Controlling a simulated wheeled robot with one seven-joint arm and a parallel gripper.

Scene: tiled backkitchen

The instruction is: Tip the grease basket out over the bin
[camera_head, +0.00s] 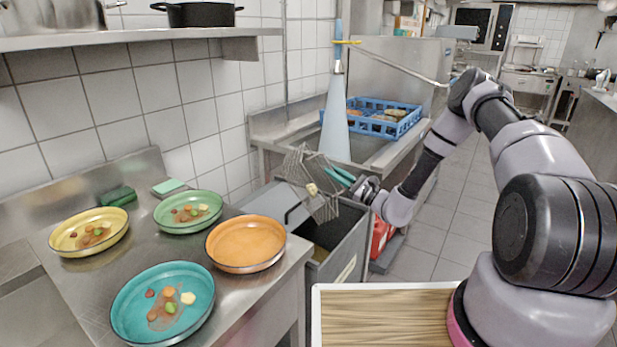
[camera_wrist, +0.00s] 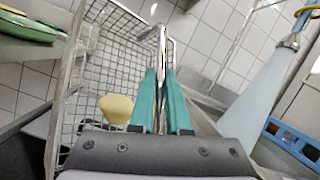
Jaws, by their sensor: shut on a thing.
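The grease basket (camera_head: 300,165) is a wire mesh basket, held tilted above the open grey bin (camera_head: 349,268). My gripper (camera_head: 338,177) has teal fingers, which also show in the wrist view (camera_wrist: 162,98). They are shut on the basket's metal handle. The basket fills the left of the wrist view (camera_wrist: 112,40). A pale yellow scrap (camera_head: 311,189) shows at the basket in the head view. It also shows in the wrist view (camera_wrist: 117,108), against the mesh. The bin's dark inside is partly visible; its bottom is mostly hidden.
A steel counter left of the bin holds yellow (camera_head: 62,246), green (camera_head: 188,226), teal (camera_head: 130,311) and orange (camera_head: 245,244) plates; all but the orange hold scraps. Behind stand a sink with a blue crate (camera_head: 372,127) and a tall pale-blue cone-shaped thing (camera_head: 335,120).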

